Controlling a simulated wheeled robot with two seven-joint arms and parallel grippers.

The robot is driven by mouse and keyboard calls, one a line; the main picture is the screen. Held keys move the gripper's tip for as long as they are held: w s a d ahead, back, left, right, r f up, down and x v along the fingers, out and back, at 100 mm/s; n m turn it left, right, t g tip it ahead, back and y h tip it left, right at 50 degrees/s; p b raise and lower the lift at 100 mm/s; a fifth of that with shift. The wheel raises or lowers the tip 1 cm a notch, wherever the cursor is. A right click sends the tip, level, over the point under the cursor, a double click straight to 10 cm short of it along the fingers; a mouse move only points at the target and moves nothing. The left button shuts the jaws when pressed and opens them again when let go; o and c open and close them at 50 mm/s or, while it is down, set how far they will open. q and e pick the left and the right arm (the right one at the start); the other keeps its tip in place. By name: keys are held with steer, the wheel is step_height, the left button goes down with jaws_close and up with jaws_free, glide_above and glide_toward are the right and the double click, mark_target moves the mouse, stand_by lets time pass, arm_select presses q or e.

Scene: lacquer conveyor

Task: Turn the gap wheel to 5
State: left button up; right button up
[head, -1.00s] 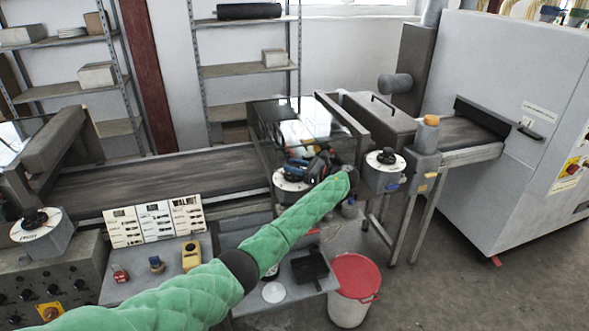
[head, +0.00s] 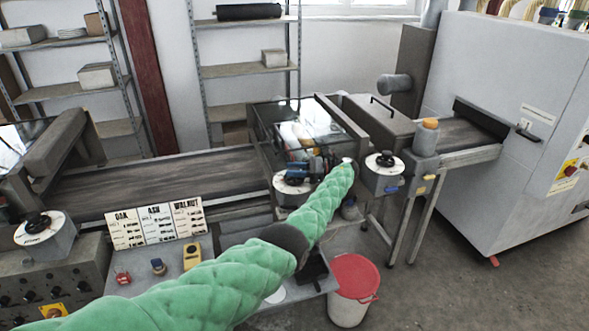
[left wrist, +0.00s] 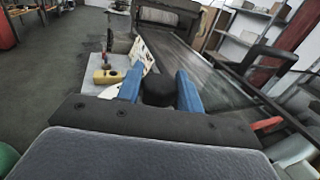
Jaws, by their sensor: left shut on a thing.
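My left gripper (head: 296,173) is at the middle dial (head: 291,188), a white round scale with a black knob, on the front of the glass-covered conveyor unit. In the left wrist view its blue fingers (left wrist: 158,92) stand on both sides of the black knob (left wrist: 158,88) and are shut on it. The gripper and arm hide much of the scale, and its numbers cannot be read. Two similar dials stand apart from the gripper: a left dial (head: 40,230) and a right dial (head: 383,166). No label shows which is the gap wheel. My right gripper is not in view.
A card (head: 155,223) headed oak, ash and walnut stands on the side table, with a yellow device (head: 192,256) in front. A red-lidded bucket (head: 353,278) stands on the floor below my arm. The conveyor belt (head: 150,178) runs behind.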

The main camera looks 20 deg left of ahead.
arm_select(q)
steer(key=shift+g, duration=0.3)
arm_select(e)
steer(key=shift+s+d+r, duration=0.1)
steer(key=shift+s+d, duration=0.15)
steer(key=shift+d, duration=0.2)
arm_select(q)
steer(key=o, duration=1)
steer(key=shift+a, duration=0.1)
steer(key=shift+c, duration=0.2)
steer(key=shift+w+d+f, duration=0.1)
steer(key=shift+d, duration=0.2)
steer(key=shift+b+v, duration=1)
steer(key=b+v, duration=0.5)
steer(key=b, duration=0.1)
steer(key=shift+d, duration=0.1)
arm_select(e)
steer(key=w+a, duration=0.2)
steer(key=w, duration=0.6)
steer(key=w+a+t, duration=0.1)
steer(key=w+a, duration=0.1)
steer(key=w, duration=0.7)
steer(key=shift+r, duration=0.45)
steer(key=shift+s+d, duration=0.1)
